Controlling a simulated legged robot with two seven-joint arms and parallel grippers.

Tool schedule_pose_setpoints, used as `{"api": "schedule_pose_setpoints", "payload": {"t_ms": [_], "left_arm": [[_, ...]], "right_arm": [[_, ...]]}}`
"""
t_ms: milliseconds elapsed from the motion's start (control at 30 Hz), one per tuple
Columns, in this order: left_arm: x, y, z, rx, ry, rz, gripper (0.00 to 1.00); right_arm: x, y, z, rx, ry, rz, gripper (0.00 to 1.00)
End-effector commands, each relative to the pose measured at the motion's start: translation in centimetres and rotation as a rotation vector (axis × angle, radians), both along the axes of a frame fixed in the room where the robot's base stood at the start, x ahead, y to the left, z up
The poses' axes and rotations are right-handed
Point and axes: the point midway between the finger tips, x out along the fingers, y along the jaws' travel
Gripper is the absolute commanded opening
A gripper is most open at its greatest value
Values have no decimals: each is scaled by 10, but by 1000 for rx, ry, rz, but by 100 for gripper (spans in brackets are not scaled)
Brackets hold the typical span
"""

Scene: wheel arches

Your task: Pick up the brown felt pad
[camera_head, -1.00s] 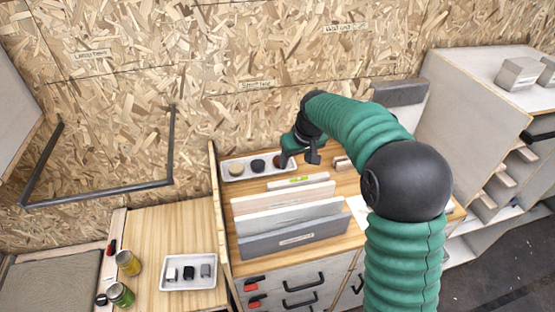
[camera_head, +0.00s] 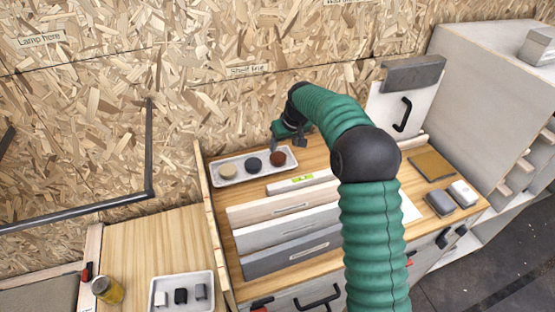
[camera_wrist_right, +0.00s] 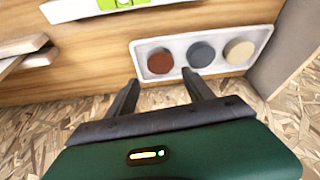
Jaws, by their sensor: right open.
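The round reddish-brown pad (camera_head: 277,158) lies at the right end of a white tray at the back of the workbench. It also shows in the right wrist view (camera_wrist_right: 160,63), at the tray's left end there. My right gripper (camera_head: 288,142) is open and empty, beside the pad at its wall side. In the right wrist view its two spread fingertips (camera_wrist_right: 160,79) stand on either side of the pad's near edge, apart from it. I cannot tell their exact height above the tray. My left gripper is not in view.
The white tray (camera_head: 240,181) also holds a dark grey pad (camera_head: 253,164) and a cream pad (camera_head: 227,171). The chipboard wall (camera_head: 235,110) is close behind. A level (camera_head: 290,184) and several upright boards (camera_head: 285,234) stand in front of the tray.

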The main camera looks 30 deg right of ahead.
Motion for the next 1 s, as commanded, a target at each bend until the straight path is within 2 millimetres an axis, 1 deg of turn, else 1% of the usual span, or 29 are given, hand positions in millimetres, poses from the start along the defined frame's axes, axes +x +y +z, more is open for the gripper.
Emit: {"api": "schedule_pose_setpoints", "payload": {"t_ms": [33, 100, 200, 333, 533, 633, 800, 833, 867, 1000], "left_arm": [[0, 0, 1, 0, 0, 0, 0], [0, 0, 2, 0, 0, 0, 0], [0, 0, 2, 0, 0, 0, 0], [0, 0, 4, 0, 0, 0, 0], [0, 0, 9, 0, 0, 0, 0], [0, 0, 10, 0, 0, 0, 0], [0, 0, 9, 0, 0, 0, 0], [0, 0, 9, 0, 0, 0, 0], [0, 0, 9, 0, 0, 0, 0], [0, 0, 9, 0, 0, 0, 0]], "right_arm": [[5, 0, -13, 1, 4, 0, 61], [11, -1, -27, 1, 4, 1, 61], [17, -1, -40, 1, 1, 1, 61], [21, -2, -52, 1, 1, 0, 61], [33, -5, -86, 2, 2, 1, 61], [36, -6, -93, 1, 0, 0, 61], [36, -6, -94, 0, -1, 0, 61], [36, -6, -94, 0, -1, 0, 59], [36, -6, -94, 0, 0, 0, 55], [36, -6, -94, 0, 0, 0, 37]]}}
